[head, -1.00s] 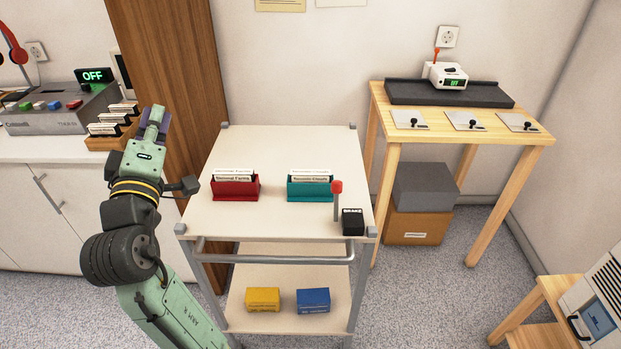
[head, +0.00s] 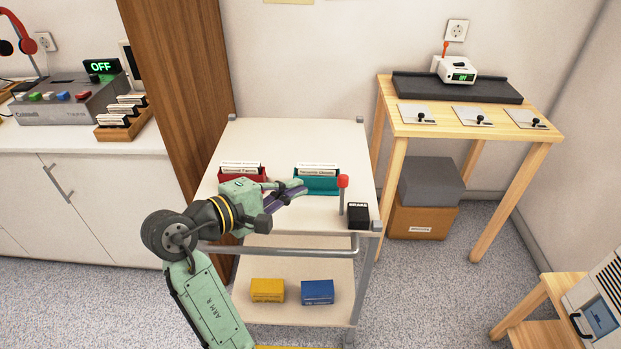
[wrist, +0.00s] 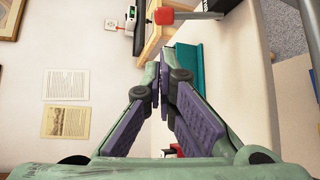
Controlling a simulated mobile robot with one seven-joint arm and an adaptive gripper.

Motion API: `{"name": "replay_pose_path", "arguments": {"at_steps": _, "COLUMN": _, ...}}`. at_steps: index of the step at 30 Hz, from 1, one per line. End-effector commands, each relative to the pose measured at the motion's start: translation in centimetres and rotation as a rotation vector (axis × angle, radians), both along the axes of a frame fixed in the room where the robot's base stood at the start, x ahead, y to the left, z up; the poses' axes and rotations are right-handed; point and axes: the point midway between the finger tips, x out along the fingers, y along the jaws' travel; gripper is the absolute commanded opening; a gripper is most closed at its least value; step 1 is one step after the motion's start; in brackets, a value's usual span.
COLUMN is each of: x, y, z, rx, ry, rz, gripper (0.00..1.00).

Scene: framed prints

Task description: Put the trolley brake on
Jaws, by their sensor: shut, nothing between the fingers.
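The trolley (head: 270,140) has a pale top with grey corner posts. At its front right corner sits a black box marked BRAKE (head: 358,217). The brake lever (head: 342,197), a grey stem with a red knob, stands upright beside the box. My gripper (head: 302,188) is shut and empty over the trolley top, left of the lever and apart from it. In the wrist view the fingertips (wrist: 163,82) meet, and the red knob (wrist: 163,16) and stem show ahead at the top edge.
A teal card box (head: 317,184) stands just behind my fingers. A red card box (head: 238,173) is partly hidden by my gripper. The trolley's front rail (head: 310,251) runs below my arm. Yellow (head: 267,291) and blue (head: 317,292) boxes lie on the lower shelf.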

Motion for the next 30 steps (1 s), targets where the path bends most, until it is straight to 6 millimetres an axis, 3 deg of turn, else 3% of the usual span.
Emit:
{"name": "replay_pose_path", "arguments": {"at_steps": 15, "x": 5.9, "y": -5.5, "z": -1.8, "rx": 0.0, "ry": 0.001, "rz": -0.002, "gripper": 0.0}}
{"name": "replay_pose_path", "arguments": {"at_steps": 30, "x": 6.7, "y": -6.2, "z": -2.1, "rx": 0.001, "ry": -0.001, "rz": 0.0, "gripper": 0.0}}
